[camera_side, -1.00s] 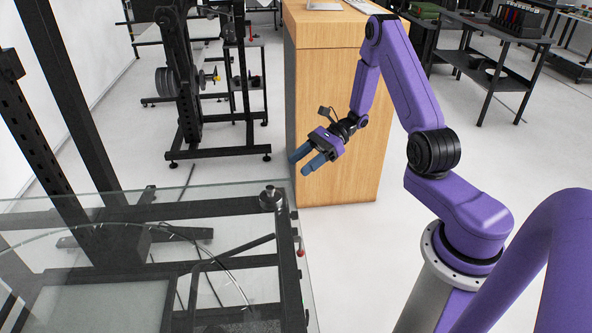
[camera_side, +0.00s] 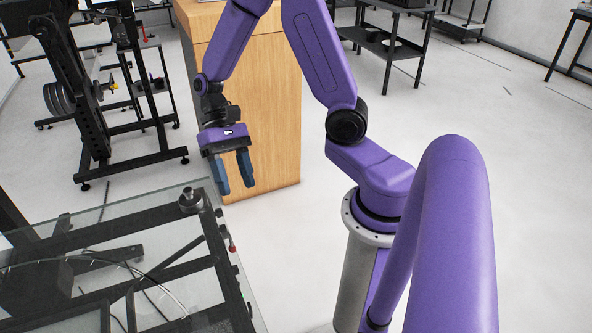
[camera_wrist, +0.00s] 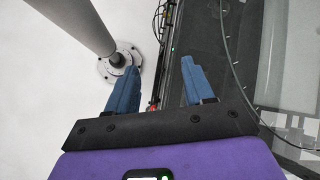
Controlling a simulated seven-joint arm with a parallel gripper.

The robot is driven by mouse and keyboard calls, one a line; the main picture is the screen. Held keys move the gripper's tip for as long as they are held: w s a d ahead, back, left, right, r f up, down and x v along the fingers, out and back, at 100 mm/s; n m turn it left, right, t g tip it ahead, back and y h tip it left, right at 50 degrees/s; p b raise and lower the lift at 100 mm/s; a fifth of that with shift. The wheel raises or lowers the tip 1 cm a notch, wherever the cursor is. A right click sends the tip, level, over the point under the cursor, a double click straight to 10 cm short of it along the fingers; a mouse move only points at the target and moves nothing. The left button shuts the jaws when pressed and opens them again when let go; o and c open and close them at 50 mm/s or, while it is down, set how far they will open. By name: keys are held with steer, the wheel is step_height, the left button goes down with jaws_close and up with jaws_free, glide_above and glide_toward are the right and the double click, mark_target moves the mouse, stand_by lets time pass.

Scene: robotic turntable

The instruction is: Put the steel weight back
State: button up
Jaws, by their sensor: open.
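The steel weight (camera_side: 191,201) is a small grey metal cylinder with a narrower top. My gripper (camera_side: 236,190) is open and empty, with blue fingers pointing down. In the side view it appears to the right of the weight and a little above it, apart from it. In the wrist view the two blue fingers (camera_wrist: 155,78) are spread with nothing between them. I cannot make out the weight in the wrist view.
A wooden cabinet (camera_side: 262,110) stands behind my gripper. A black rack with weight plates (camera_side: 90,110) stands at the back left. A red knob (camera_side: 232,248) sits on the frame's side. Cables run under the glass. The floor (camera_side: 285,260) to the right of the frame is clear.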

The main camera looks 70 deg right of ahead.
steer(key=s+r+n+t+h, duration=0.2)
steer(key=s+n+t, duration=0.1)
steer(key=s+n, duration=0.3)
steer(key=s+r+n+t+h, duration=0.3)
steer(key=s+n, duration=0.4)
steer(key=n, duration=0.4)
steer(key=shift+s+r, duration=0.2)
steer(key=shift+r, duration=0.1)
stand_by(0.4)
